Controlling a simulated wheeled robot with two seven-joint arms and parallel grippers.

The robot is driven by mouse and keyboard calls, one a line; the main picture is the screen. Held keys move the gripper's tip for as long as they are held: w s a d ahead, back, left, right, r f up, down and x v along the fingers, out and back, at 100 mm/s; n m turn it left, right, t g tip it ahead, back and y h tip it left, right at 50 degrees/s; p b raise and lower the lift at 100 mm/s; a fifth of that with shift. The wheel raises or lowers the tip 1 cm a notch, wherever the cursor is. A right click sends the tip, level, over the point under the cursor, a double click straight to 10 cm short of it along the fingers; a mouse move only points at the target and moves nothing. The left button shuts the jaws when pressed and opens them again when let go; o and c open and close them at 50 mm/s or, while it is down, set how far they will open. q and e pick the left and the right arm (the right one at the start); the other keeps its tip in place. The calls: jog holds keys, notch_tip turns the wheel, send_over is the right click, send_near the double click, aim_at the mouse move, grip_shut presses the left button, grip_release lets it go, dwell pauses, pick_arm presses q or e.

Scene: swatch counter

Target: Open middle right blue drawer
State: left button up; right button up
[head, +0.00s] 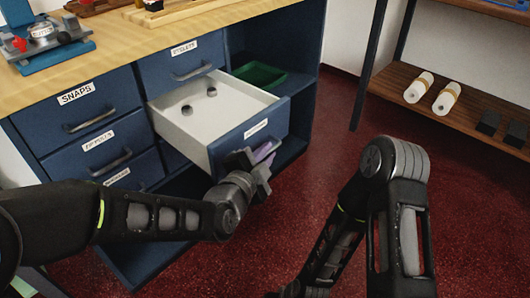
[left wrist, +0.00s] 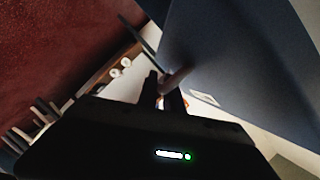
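The middle right blue drawer (head: 228,140) is pulled well out of the blue cabinet, and its white inside shows two small dark round items. My left gripper (head: 262,163) is at the drawer's front, below its label. In the left wrist view the two dark fingers (left wrist: 164,98) are close together on the drawer handle (left wrist: 176,80), beside the blue drawer front (left wrist: 235,60). The handle is mostly hidden by the gripper in the head view. My right arm shows at the lower right, but its gripper is out of frame.
Closed drawers labelled snaps (head: 88,110) and eyelets (head: 182,65) are beside and above. An open shelf to the right holds a green tray (head: 258,75). A wooden shelf (head: 390,90) with white rolls stands far right. Red floor is clear between.

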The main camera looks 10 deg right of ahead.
pick_arm(q)
jog(key=shift+o, duration=0.8)
jog(key=shift+s+a+r, duration=0.15)
jog(key=shift+s+a, duration=0.1)
jog(key=shift+s, duration=0.1)
jog(key=p+v, duration=0.2)
jog(key=v, duration=0.5)
